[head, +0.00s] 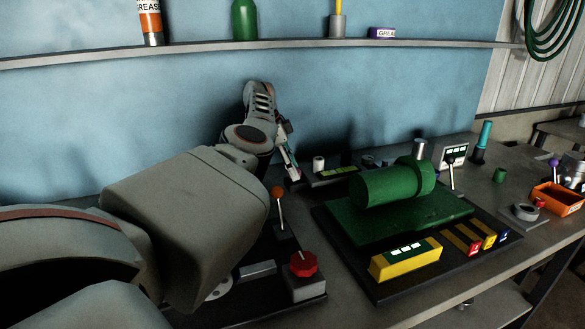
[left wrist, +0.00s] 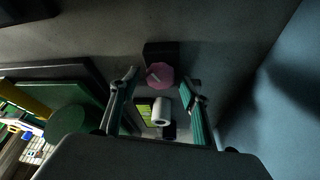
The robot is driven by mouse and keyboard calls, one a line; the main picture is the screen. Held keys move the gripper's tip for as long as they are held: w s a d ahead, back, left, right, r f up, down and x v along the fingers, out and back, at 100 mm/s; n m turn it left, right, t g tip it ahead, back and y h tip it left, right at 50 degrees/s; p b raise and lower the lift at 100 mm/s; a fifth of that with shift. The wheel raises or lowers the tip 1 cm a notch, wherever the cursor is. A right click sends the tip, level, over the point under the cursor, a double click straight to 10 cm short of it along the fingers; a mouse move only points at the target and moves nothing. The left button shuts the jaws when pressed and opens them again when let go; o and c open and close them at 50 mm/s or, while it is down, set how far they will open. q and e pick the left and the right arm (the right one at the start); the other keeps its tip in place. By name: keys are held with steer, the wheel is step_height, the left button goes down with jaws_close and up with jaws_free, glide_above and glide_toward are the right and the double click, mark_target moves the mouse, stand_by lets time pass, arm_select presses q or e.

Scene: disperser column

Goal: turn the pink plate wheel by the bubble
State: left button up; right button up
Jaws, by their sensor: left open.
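The pink plate wheel (left wrist: 160,75) shows in the left wrist view, beside a dark block, with a small pale bar across its face. A yellow-green strip (left wrist: 144,112), possibly the bubble level, lies near it with a white cylinder (left wrist: 162,111). The strip (head: 338,171) and cylinder (head: 319,163) also show in the head view. My left gripper (left wrist: 160,83) is open, its fingers on either side of the wheel in the picture; contact cannot be told. In the head view my left gripper (head: 291,164) points down by the back wall, and the wheel is not clearly visible there. My right gripper is out of view.
A green machine (head: 395,187) on a dark base stands to the right. A red knob (head: 303,263) and an orange-topped lever (head: 281,212) stand at the front, near my left arm. The blue wall (head: 150,115) rises close behind the gripper.

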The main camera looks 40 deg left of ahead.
arm_select(q)
steer(key=v, duration=0.7)
steer(key=shift+r, duration=0.2)
